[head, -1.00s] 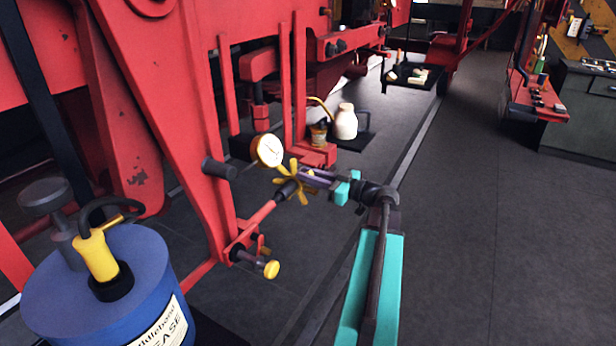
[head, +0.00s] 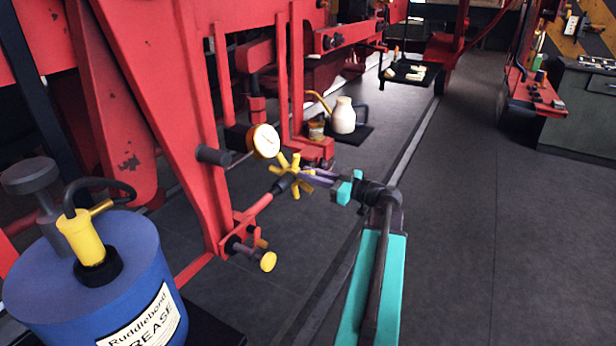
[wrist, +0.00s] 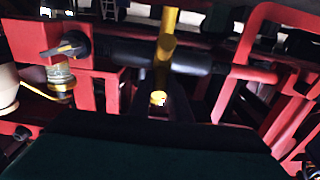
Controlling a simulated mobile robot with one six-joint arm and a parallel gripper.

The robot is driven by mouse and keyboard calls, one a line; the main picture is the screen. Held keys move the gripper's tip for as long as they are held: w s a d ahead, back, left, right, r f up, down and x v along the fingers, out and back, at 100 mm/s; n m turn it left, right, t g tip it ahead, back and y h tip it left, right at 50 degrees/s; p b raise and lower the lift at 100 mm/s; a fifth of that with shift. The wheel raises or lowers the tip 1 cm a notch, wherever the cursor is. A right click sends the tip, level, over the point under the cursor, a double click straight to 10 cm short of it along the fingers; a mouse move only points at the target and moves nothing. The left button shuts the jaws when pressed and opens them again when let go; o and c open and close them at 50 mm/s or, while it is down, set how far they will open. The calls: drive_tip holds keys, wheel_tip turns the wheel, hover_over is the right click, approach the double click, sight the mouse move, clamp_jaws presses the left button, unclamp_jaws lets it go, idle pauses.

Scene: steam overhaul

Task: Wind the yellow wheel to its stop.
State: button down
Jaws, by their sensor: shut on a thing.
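In the wrist view a yellow spoke of the wheel (wrist: 165,45) stands upright between my dark fingers (wrist: 160,105). The rest of the wheel is mostly hidden there.
A blue grease drum (head: 95,275) with a yellow pump stands at the front left. A cream can (head: 343,118) stands on a dark tray behind the wheel. A yellow knob (head: 268,262) sticks out below. The floor (head: 460,230) to the right is clear.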

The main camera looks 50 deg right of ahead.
sight(298, 195)
drive_tip(key=shift+s+f+b, duration=0.15)
drive_tip(key=shift+f+b, duration=0.45)
drive_tip(key=shift+f, duration=0.3)
drive_tip(key=shift+f, duration=0.15)
drive_tip(key=shift+w+a+f+b, duration=0.1)
drive_tip(key=shift+f+b, duration=0.95)
drive_tip(key=shift+b, duration=0.25)
drive_tip(key=shift+w+a+f+b, duration=0.1)
drive_tip(key=shift+f+b, duration=0.9)
drive_tip(key=shift+b, duration=0.3)
drive_tip(key=shift+f, duration=0.1)
drive_tip(key=shift+w+a+f+b, duration=0.1)
drive_tip(key=shift+w+f+b, duration=0.25)
drive_tip(key=shift+f+b, duration=0.5)
drive_tip(key=shift+w+f+b, duration=0.35)
drive_tip(key=shift+f+b, duration=0.15)
drive_tip(key=shift+b, duration=0.65)
drive_tip(key=shift+w, duration=0.1)
drive_tip(key=shift+w+f+b, duration=0.2)
drive_tip(key=shift+w+b, duration=0.05)
drive_tip(key=shift+b, duration=0.55)
